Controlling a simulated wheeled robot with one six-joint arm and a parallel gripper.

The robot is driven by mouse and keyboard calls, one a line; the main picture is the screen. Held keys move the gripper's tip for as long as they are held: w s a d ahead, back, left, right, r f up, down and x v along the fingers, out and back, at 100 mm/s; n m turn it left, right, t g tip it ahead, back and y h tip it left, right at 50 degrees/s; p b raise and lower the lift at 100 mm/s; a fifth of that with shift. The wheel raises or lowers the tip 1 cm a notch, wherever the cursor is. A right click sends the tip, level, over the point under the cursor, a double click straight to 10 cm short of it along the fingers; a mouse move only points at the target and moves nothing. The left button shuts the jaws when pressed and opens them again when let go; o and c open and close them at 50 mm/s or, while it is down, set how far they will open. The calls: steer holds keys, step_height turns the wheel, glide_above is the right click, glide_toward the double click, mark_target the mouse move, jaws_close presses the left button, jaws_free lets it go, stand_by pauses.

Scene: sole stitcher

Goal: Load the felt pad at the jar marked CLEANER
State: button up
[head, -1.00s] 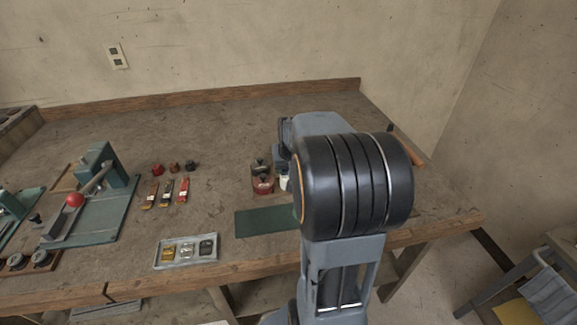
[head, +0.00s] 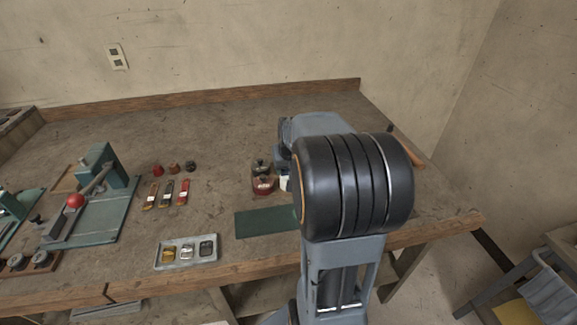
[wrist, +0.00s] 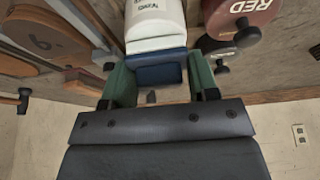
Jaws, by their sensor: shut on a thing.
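My gripper (wrist: 160,88) has green fingers and is shut on a dark blue block, the pad's holder (wrist: 157,70), in the wrist view. A pale layer that looks like the felt pad (wrist: 157,44) is at its far end, right by a white jar (wrist: 155,17). I cannot tell whether pad and jar touch. The jar's dark lettering is upside down and too small to read surely. In the head view a sliver of the white jar (head: 284,183) shows beside my arm, which hides the gripper and pad.
A red jar marked RED (wrist: 240,15) stands right of the white one in the wrist view. In the head view a dark jar (head: 260,166) is behind it. A green mat (head: 262,222) and a grey tray (head: 204,264) lie near the front edge. A press (head: 98,168) stands left.

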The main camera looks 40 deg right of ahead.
steer(key=shift+r+p, duration=2.3)
steer(key=shift+r, duration=1.05)
